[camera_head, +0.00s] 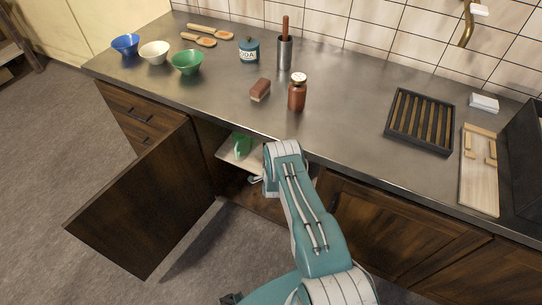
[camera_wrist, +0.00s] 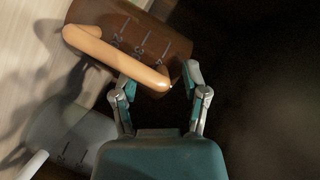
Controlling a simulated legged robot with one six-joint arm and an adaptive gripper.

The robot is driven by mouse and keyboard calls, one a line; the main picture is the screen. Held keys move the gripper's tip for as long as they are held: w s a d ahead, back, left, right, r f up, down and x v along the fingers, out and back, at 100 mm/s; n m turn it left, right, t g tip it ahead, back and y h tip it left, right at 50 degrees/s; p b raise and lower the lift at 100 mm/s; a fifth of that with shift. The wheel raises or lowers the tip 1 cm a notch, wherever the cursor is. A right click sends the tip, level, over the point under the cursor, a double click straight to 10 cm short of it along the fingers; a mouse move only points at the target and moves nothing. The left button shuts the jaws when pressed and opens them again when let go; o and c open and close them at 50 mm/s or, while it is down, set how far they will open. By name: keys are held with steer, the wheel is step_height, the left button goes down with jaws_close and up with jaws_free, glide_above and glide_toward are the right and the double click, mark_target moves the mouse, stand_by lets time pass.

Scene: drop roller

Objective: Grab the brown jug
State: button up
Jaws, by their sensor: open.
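The brown jug (camera_wrist: 175,42) shows in the wrist view at the top, a dark brown body with measuring marks and a tan handle (camera_wrist: 115,55) facing my gripper. It appears tilted in the picture. My gripper (camera_wrist: 158,82) is open, and the near end of the handle shows between its two fingertips. I cannot tell whether the fingers touch it. In the head view my arm reaches down to the open cabinet under the counter. The jug and my gripper's fingers are hidden there.
A grey jug (camera_wrist: 75,130) stands at lower left in the wrist view. The cabinet door (camera_head: 135,205) is swung open at left, and a green object (camera_head: 241,145) sits inside. The counter (camera_head: 340,95) holds bowls, a jar, a brush and a dark rack. The cabinet's right side is dark.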

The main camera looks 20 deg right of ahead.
steer(key=shift+w, duration=0.1)
jaws_close()
stand_by(0.3)
